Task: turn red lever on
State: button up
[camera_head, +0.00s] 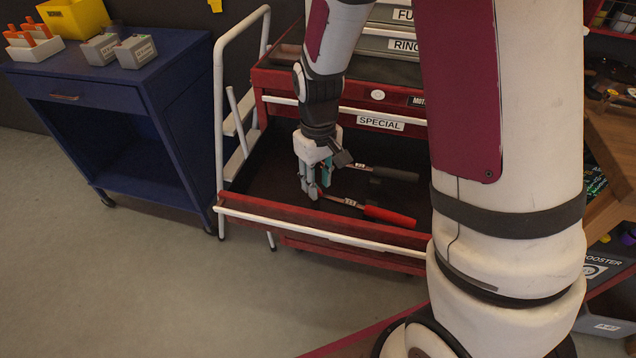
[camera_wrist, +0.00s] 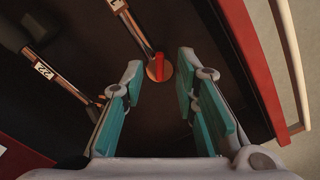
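The red lever (camera_head: 390,217) lies in the open drawer near its front edge, with a red handle at the right and a thin, labelled metal shaft. In the wrist view its shaft (camera_wrist: 142,32) runs down to a round copper-coloured end with a red piece (camera_wrist: 159,68); its handle is out of frame there. My gripper (camera_head: 313,192) is low over the drawer at the shaft's left end. In the wrist view my gripper (camera_wrist: 160,80) is open, with the lever's round end showing between its fingertips. I cannot tell whether they touch.
A black-handled lever (camera_head: 395,174) lies behind the red one, and its labelled shaft shows in the wrist view (camera_wrist: 65,85). The red drawer front (camera_head: 330,226) and white rail (camera_head: 300,232) border the front. A blue cart (camera_head: 150,100) stands left; the floor before the drawer is clear.

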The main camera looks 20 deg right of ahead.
aim_at(319, 191)
notch_tip(319, 191, up, 11)
dwell(0.3)
jog(key=shift+f, duration=0.1)
jog(key=s+r+m+t+p, duration=0.1)
jog(key=s+r+t+p, duration=0.1)
jog(key=s+r, duration=0.7)
jog(key=s+d+r+m+t+p, duration=0.1)
jog(key=s+r+p, duration=0.3)
jog(key=s+r, duration=0.5)
jog(key=s+m+t, duration=0.1)
jog(key=s, duration=0.5)
jog(key=shift+s+r, duration=0.15)
